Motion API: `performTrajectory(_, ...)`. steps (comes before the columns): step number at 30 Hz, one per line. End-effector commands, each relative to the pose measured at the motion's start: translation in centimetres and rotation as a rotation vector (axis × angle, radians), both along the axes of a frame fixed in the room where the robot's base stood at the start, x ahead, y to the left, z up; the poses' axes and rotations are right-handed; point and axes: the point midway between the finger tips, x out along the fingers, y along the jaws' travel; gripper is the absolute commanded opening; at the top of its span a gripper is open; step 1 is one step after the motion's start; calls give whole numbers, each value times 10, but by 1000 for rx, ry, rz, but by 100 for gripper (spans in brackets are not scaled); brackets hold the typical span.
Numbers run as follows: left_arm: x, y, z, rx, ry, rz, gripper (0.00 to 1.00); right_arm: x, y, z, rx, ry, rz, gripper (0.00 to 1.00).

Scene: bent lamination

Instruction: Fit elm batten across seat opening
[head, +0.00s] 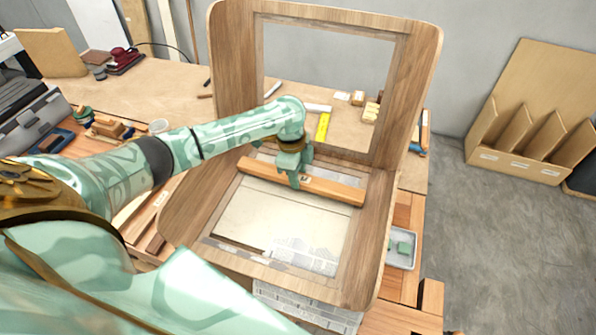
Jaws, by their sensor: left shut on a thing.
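A bent wooden chair shell stands on the bench, with an upright back frame (424,75) and a flat seat frame (367,235). The seat has a large rectangular opening (270,218), through which a pale surface shows. The elm batten (335,190), an orange-brown bar, lies across the rear part of the opening from left to right, slightly slanted. Its ends come near or over the side rails; I cannot tell whether they touch. My left gripper (294,179) is shut on the batten near its middle, from above. My right gripper is not in view.
Tools and a grey case (35,120) are at the left. A cardboard rack (530,120) stands on the clear floor at the right. The upright back rises just behind my left gripper.

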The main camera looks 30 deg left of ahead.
Motion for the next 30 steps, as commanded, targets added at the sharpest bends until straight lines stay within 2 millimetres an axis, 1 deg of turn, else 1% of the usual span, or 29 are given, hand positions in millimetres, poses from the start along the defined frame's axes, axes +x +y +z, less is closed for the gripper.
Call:
performTrajectory(14,0,0,0,-1,-1,-1,8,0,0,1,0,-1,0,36)
performTrajectory(30,0,0,-7,0,-1,0,8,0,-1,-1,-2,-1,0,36)
